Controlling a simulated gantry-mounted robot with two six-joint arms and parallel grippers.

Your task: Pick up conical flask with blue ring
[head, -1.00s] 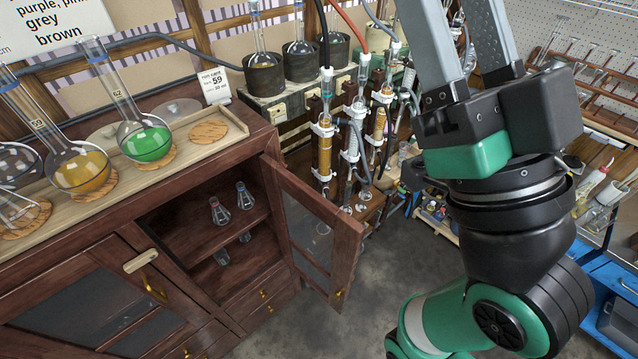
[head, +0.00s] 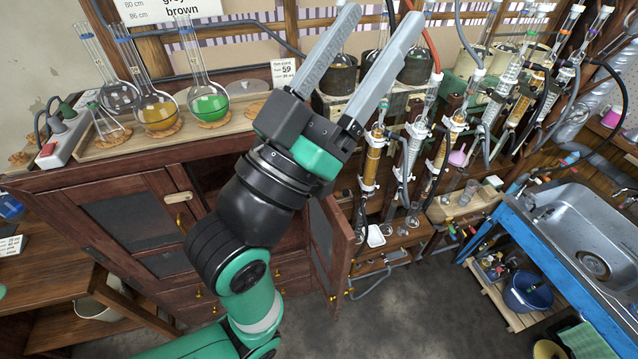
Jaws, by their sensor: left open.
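My left gripper (head: 382,17) is open and empty, its two grey fingers pointing up across the heating rigs at the back. Its arm comes up from the lower left and covers most of the open cabinet (head: 120,180). The small ringed flasks inside the cabinet are hidden behind my arm now. A conical flask (head: 107,126) stands on the wooden tray on the cabinet top at the left; its ring colour is too small to tell. My right gripper is not in view.
Round flasks with orange (head: 157,113) and green (head: 208,105) liquid stand on the cabinet top. The cabinet door (head: 333,240) stands open into the room. Glass columns (head: 373,160) line the back. A sink (head: 580,240) is at the right. The floor (head: 430,310) is clear.

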